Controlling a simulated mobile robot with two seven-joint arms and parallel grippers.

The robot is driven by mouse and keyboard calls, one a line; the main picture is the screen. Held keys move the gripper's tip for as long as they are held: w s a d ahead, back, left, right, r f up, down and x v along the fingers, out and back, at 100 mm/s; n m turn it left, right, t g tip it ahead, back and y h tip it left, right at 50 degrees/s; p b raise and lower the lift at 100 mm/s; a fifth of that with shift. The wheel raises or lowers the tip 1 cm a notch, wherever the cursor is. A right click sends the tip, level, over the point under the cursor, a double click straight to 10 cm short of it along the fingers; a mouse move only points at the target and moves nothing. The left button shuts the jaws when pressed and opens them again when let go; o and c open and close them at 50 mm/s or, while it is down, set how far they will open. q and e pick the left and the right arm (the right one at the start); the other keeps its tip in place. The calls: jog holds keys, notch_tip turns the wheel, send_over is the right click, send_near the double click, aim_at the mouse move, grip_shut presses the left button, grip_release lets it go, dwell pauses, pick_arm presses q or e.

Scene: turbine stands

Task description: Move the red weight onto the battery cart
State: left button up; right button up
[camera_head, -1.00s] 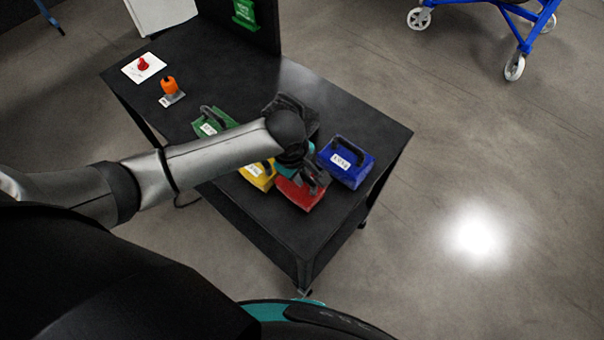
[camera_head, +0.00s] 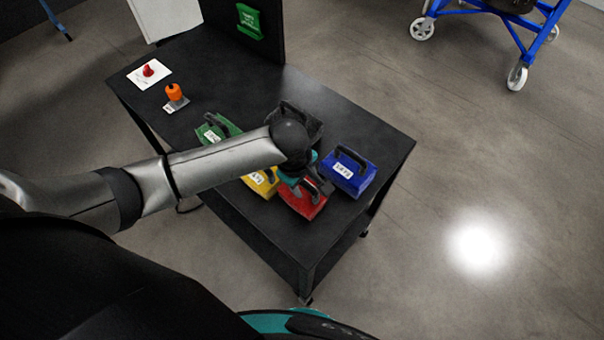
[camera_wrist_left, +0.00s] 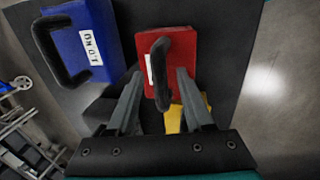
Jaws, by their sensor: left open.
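The red weight (camera_head: 302,203) sits on the black table, with a label and a dark handle on top. In the left wrist view the red weight (camera_wrist_left: 181,48) is ahead of my left gripper (camera_wrist_left: 158,78). The fingers are open, one on each side of the handle, with no grip on it. In the head view my left gripper (camera_head: 318,187) is over the red weight and partly hides it. A blue-framed cart (camera_head: 513,38) on white wheels stands at the top right, cut off by the picture edge; it may be the battery cart. My right gripper is not in view.
An orange part (camera_head: 174,93) and a red part (camera_head: 148,70) are at the far left of the table (camera_head: 330,105). Floor between table and cart is clear.

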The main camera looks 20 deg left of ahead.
aim_at(297, 201)
pick_arm(q)
jog(key=p+v, duration=0.2)
jog(key=v, duration=1)
jog(key=shift+p, duration=0.3)
